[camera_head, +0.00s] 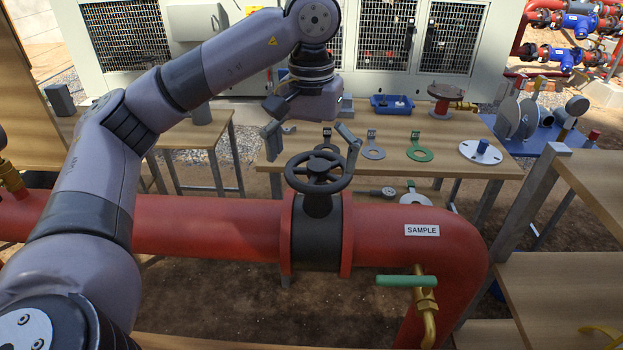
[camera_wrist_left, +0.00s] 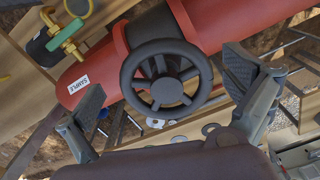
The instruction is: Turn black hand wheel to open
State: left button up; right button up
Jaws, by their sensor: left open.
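The black hand wheel (camera_head: 319,172) sits on top of a dark valve body (camera_head: 317,238) on the red pipe (camera_head: 215,228) in the head view. My left gripper (camera_head: 312,142) is open above and behind the wheel, with its fingers spread to either side. In the left wrist view the hand wheel (camera_wrist_left: 166,77) lies between the two spread fingertips of my left gripper (camera_wrist_left: 168,77). I see a gap between each finger and the rim; contact does not show. My right gripper is not in view.
A "SAMPLE" label (camera_head: 422,230) is on the pipe, with a brass valve and green handle (camera_head: 407,281) below it. Behind stands a wooden table (camera_head: 467,158) with a blue tray (camera_head: 391,105), a green ring (camera_head: 419,152) and other parts. A wooden shelf (camera_head: 565,290) stands at right.

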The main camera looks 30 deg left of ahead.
aim_at(310, 183)
pick_arm(q)
jog(key=shift+f, duration=1.7)
jog(key=shift+c, duration=0.5)
jog(key=shift+s, duration=0.1)
jog(key=c, duration=0.8)
jog(key=shift+s, duration=0.15)
jog(key=shift+c, duration=1.1)
